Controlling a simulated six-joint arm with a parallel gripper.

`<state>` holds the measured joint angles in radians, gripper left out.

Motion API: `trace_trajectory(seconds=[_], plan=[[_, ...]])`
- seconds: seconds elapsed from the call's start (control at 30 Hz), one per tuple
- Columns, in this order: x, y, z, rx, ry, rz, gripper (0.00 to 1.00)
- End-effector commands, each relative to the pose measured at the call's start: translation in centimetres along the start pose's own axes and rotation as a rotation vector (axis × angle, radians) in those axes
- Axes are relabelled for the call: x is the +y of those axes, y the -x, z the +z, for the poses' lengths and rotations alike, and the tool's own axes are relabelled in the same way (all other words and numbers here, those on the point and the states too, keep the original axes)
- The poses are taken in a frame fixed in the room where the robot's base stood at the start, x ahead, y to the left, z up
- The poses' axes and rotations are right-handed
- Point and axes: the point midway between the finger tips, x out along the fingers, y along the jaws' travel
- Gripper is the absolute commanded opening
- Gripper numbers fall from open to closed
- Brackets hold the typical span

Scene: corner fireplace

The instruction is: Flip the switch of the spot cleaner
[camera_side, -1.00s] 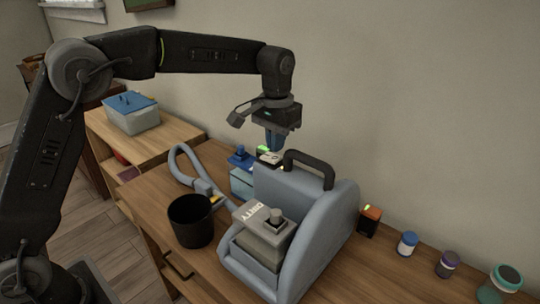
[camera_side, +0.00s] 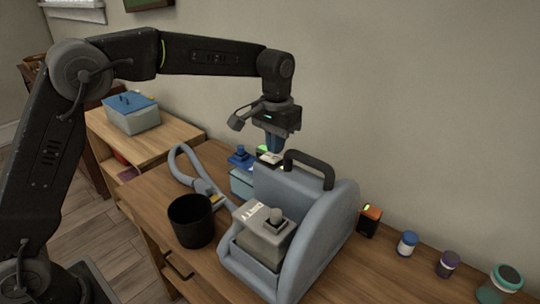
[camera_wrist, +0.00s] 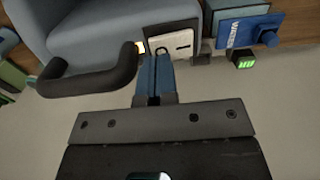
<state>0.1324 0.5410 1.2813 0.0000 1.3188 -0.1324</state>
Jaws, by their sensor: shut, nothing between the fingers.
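The spot cleaner (camera_side: 333,222) is a blue-grey machine with a black handle (camera_side: 310,168), standing on the wooden surface. Its switch is a pale plate (camera_side: 269,159) on top at the back, also in the wrist view (camera_wrist: 176,45), with a small dark ring mark. A small orange light glows beside it. My gripper (camera_side: 276,150) points down over this end of the machine, with blue fingers together and empty. In the wrist view the fingertips (camera_wrist: 156,57) are at the plate's near edge; I cannot tell whether they touch it.
The black handle (camera_wrist: 90,76) rises close beside my fingers. A blue-lidded tank (camera_side: 241,178) and a small box with a green display (camera_wrist: 245,61) are near the switch. A black bin (camera_side: 191,224) and hose (camera_side: 181,165) are at left. Several jars (camera_side: 407,243) stand at right.

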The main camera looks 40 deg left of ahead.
Motion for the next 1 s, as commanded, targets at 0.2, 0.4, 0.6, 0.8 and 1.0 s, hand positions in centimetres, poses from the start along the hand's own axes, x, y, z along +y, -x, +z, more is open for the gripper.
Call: trace_trajectory(seconds=[0.2,0.4,0.6,0.8,1.0], plan=[[0.0,-0.3,0.0,-0.001,0.0,0.0,0.0],[0.0,-0.6,0.0,-0.001,0.0,0.0,0.0],[0.0,-0.9,0.0,-0.001,0.0,0.0,0.0],[0.0,-1.2,0.0,-0.001,0.0,0.0,0.0],[0.0,-1.5,0.0,-0.001,0.0,0.0,0.0]])
